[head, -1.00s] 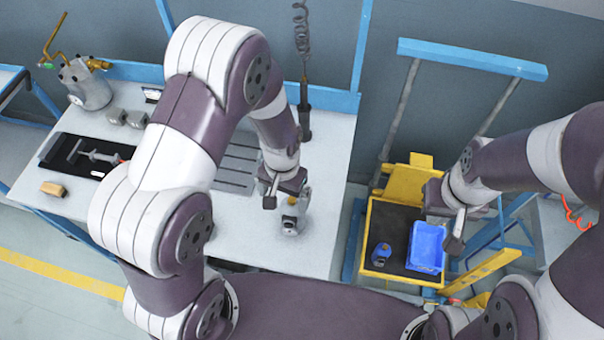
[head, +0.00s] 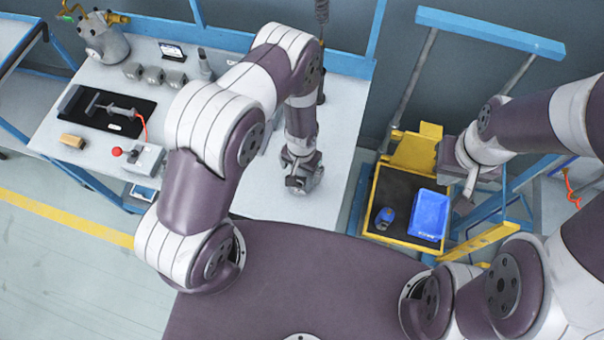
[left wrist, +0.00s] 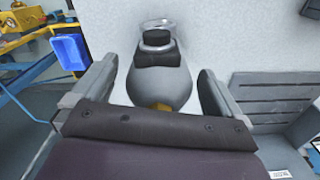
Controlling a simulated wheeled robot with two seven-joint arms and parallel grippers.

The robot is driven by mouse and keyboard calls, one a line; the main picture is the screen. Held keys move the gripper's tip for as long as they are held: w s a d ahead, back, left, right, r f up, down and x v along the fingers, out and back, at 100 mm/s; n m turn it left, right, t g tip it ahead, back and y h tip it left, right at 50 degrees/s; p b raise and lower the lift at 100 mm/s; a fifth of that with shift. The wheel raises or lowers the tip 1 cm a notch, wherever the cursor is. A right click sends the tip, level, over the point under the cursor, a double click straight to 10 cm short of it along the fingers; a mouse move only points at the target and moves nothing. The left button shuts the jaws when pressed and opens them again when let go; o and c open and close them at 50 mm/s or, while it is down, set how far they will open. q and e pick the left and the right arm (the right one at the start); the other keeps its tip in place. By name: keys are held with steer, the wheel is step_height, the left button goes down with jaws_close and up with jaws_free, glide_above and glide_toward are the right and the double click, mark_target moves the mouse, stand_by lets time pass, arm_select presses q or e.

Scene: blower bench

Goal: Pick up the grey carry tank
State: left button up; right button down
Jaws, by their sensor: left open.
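The grey carry tank (left wrist: 160,85), a rounded body with a dark neck and a clear ring on top, shows in the left wrist view between the two fingers of my left gripper (left wrist: 157,78). A bit of brass shows at its near end. The fingers stand apart, with a gap on each side of the tank. In the head view my left gripper (head: 303,184) is low over the white bench and hides most or all of the tank. My right gripper (head: 468,184) hangs beside the yellow cart; its jaw gap is unclear.
Another grey vessel with brass fittings (head: 105,42) stands at the far left. A black mat (head: 82,119) and a wooden block (head: 72,141) lie there. A blue bin (head: 429,214) sits on the cart to the right.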

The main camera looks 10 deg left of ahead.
arm_select(q)
steer(key=shift+w+f, duration=0.1)
steer(key=shift+w, duration=0.1)
steer(key=c, duration=1.8)
jaws_close()
steer(key=shift+r, duration=0.2)
